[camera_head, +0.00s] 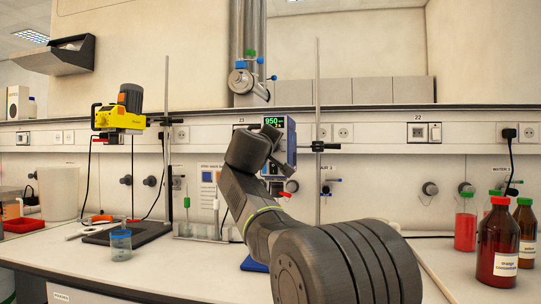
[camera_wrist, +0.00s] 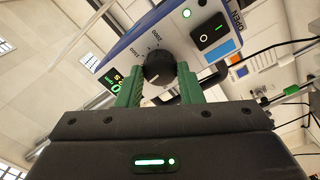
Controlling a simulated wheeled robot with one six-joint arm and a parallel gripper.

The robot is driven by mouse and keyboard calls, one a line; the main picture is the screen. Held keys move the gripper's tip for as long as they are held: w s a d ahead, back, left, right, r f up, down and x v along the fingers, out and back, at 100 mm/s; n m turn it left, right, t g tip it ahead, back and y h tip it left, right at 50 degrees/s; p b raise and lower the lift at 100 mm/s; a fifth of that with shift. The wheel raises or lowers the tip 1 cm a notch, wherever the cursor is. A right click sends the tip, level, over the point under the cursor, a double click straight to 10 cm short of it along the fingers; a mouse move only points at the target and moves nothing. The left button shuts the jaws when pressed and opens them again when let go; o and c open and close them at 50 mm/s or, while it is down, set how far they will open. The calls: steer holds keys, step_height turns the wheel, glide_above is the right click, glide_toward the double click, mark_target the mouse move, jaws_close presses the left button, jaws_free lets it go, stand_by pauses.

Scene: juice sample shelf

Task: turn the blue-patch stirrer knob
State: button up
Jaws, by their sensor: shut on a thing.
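The stirrer's black knob (camera_wrist: 158,65) is on a pale front panel with printed speed marks. A blue patch (camera_wrist: 220,50) shows on the same panel, beside the black rocker switch. My gripper (camera_wrist: 159,77) has its green fingers shut on the knob, one on each side. In the head view the blue-cased stirrer (camera_head: 291,142) is on its stand, with a green display reading 950. My arm covers the knob and the gripper there.
A yellow stirrer (camera_head: 120,117) stands on the left over a dark base. A red-liquid bottle (camera_head: 465,222) and brown bottles (camera_head: 498,244) stand on the right.

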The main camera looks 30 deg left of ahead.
steer(key=shift+f+m+b, duration=0.2)
steer(key=shift+m+b, duration=0.1)
steer(key=shift+m, duration=0.3)
steer(key=o, duration=1)
steer(key=shift+r, duration=0.1)
steer(key=shift+c, duration=0.2)
steer(key=b+v, duration=0.1)
steer(key=v, duration=1.2)
steer(key=shift+s, duration=0.4)
